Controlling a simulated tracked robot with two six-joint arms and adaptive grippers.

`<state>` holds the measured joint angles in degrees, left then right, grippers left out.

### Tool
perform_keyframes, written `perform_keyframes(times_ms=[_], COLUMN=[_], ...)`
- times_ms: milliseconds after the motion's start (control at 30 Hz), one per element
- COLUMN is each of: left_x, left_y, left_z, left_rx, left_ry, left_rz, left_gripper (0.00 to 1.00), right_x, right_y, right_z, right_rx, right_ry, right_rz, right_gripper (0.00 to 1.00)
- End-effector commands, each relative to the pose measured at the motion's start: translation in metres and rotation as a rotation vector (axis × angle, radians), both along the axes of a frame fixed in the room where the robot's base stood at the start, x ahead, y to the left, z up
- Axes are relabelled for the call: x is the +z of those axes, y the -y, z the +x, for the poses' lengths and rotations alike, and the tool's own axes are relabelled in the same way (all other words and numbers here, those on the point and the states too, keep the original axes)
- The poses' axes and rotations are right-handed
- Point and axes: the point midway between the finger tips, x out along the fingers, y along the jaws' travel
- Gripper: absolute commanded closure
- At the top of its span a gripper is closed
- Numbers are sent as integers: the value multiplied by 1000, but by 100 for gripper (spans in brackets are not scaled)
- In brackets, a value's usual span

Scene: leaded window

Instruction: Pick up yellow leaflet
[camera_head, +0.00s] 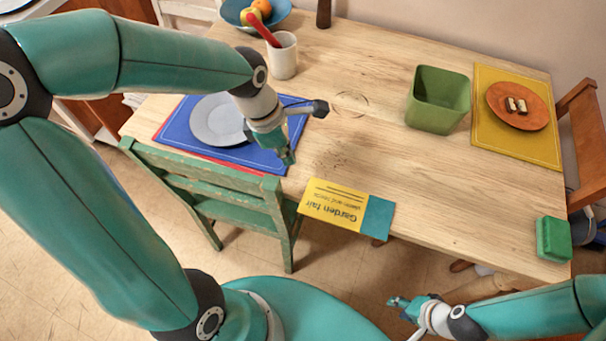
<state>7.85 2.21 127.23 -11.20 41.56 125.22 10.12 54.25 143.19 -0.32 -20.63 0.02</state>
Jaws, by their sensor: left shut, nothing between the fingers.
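The yellow leaflet (335,207) lies at the table's front edge, partly overhanging it. It has a teal end at the right, and its "Garden fair" text appears upside down. My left gripper (289,158) is shut and empty above the table, up and to the left of the leaflet, beside the grey plate. The gripper is apart from the leaflet. My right gripper (398,303) is low at the bottom right, in front of the table and below the leaflet. Its fingers are too small to tell whether they are open.
A green chair (215,180) stands at the front edge, left of the leaflet. A grey plate (215,120) lies on a blue mat (175,135). A white cup (284,58), a green bin (438,100) and a green sponge (553,239) stand on the table. The middle is clear.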

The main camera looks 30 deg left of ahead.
Motion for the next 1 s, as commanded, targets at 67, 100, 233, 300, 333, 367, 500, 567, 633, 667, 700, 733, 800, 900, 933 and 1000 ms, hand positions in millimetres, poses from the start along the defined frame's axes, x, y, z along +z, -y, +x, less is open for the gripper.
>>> perform_keyframes(times_ms=[67, 100, 233, 300, 333, 367, 500, 567, 633, 667, 700, 733, 800, 900, 933, 1000], left_x=[-11, -13, -23, -34, -38, -44, -68, -77, -87, -91, -95, -97, -102, -105, -105, -105], left_y=[0, -1, 0, 1, 1, 2, 6, 8, 10, 10, 11, 11, 12, 13, 13, 13], left_z=[0, -1, -1, -1, -1, 0, 3, 5, 6, 7, 8, 8, 9, 10, 10, 10], left_rx=[3, 4, 10, 13, 14, 16, 17, 18, 18, 19, 20, 20, 19, 20, 20, 22], left_ry=[-1, -1, -3, -5, -5, -6, -7, -5, -4, -3, -5, -4, -3, -1, -1, 0], left_rz=[0, 0, 0, 0, 0, -1, 0, 0, 0, 0, 0, 0, 1, 0, -1, 0], left_gripper=[100, 100, 100, 100, 100, 100, 100, 100, 100, 100, 100, 100, 100, 100, 100, 100], right_x=[-9, -10, -10, -11, -11, -12, -14, -15, -16, -16, -17, -17, -17, -18, -18, -17], right_y=[0, 0, 0, 0, 0, 0, 0, 0, 0, 0, 0, 0, 0, 0, 0, 0], right_z=[0, 0, 0, 0, 0, 0, 0, 0, 0, 0, 0, 0, 0, 0, 0, 0], right_rx=[0, 0, 0, 0, 0, 0, 0, 0, 0, 0, 0, 0, 0, 0, 0, 0], right_ry=[0, 0, 0, 1, 0, 0, 0, 1, 1, 1, 1, 1, 1, 1, 1, 1], right_rz=[0, 0, 0, 0, 0, 0, 0, 0, 0, 0, 0, 0, 0, 0, 0, 0], right_gripper=[63, 63, 63, 63, 63, 63, 63, 63, 63, 63, 63, 63, 63, 63, 63, 63])
